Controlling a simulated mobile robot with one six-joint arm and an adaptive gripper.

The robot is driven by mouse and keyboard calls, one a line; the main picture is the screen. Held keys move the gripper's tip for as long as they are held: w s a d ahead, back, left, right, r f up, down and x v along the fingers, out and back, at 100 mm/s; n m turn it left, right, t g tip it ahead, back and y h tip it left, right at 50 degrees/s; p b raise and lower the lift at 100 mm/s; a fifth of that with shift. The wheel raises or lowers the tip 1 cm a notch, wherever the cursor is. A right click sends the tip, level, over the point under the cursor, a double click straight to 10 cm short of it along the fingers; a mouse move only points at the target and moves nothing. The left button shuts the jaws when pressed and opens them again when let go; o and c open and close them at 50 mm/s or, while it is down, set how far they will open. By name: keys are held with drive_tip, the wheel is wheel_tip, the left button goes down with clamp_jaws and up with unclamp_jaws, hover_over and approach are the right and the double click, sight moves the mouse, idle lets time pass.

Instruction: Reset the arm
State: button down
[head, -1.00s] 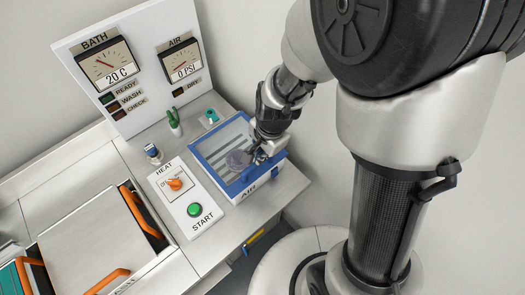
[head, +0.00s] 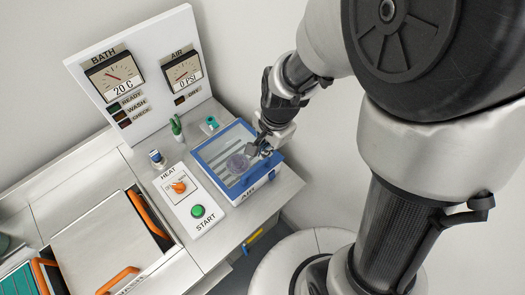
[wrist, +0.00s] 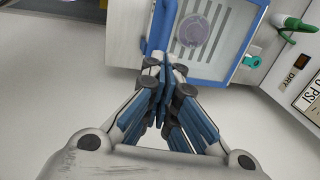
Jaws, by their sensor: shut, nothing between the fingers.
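My gripper (head: 256,150) is shut and empty, just above the right side of the blue-framed AIR box (head: 208,153) in the head view. In the wrist view the closed fingers (wrist: 165,68) point toward the edge of the box's blue frame (wrist: 233,76). The box has a clear lid with pale slats under it, and a round greyish disc (head: 238,164) shows there. The disc also shows in the wrist view (wrist: 193,31). I cannot tell whether the fingertips touch the box.
A HEAT panel with an orange knob (head: 179,187) and a green START button (head: 198,211) lies left of the box. A gauge board (head: 139,85) reads 20 C and 0 PSI. Orange-handled covers (head: 104,240) are at lower left.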

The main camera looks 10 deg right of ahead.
drive_tip(key=r, duration=0.2)
drive_tip(key=r+p, duration=0.1)
drive_tip(key=r, duration=0.1)
drive_tip(key=shift+s+d, duration=0.2)
drive_tip(key=shift+s, duration=0.1)
drive_tip(key=shift+r, duration=0.15)
drive_tip(key=s+d+r+n+t+b, duration=0.1)
drive_tip(key=s+d+r+n, duration=0.2)
drive_tip(key=s+r+n, duration=0.2)
drive_tip(key=s+d+r+n+t+h+b, duration=0.1)
drive_tip(key=s+d+r+n+t, duration=0.1)
drive_tip(key=s+d+r+n, duration=0.2)
drive_tip(key=s+r+n, duration=0.2)
drive_tip(key=s+r, duration=0.2)
drive_tip(key=s, duration=0.1)
